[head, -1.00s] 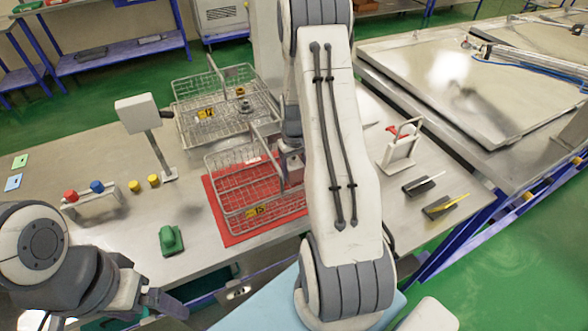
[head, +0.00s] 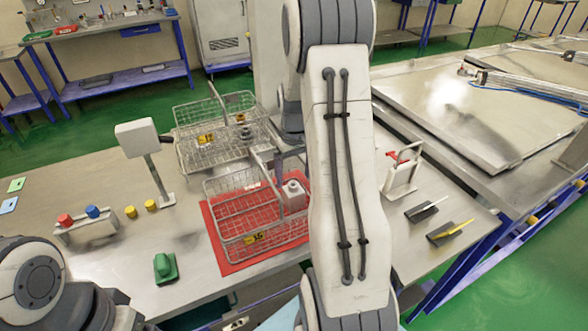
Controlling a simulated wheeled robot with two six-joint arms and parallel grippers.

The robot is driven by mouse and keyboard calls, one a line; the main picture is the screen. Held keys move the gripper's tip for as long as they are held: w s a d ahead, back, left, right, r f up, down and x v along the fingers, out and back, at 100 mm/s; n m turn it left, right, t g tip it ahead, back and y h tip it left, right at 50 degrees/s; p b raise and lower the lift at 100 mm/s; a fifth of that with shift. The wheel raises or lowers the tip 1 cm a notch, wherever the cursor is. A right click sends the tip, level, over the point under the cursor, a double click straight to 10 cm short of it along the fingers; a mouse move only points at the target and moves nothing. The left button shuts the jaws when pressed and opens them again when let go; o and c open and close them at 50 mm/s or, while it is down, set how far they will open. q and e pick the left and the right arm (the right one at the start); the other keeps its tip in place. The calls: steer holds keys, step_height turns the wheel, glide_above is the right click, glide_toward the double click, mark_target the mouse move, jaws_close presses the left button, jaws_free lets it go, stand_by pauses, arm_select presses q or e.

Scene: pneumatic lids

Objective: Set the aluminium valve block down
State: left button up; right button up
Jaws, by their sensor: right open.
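The aluminium valve block (head: 292,196) is a pale grey block with a small round port on top. It sits upright at the right end of the front wire basket (head: 228,222), which has a yellow tag reading 15. My right gripper (head: 285,155) is open just above and behind the block, apart from it, and partly hidden by my right arm. The basket's right end is also partly hidden by that arm. My left arm shows at the lower left, but its gripper is out of the picture.
The front basket stands on a red mat (head: 228,267). A second wire basket (head: 190,158) stands behind it. A green part (head: 165,268), a rack with red and blue caps (head: 88,232) and a post-mounted box (head: 137,139) are to the left. A white stand (head: 402,176) is to the right.

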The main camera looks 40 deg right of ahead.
mark_target(294, 187)
steer(key=shift+r, duration=1.8)
steer(key=shift+f, duration=0.1)
step_height(294, 187, down, 12)
steer(key=shift+r+p, duration=0.15)
steer(key=shift+p, duration=1)
steer(key=shift+r, duration=0.1)
steer(key=shift+r+b, duration=0.4)
steer(key=shift+r, duration=1.25)
steer(key=shift+f, duration=0.1)
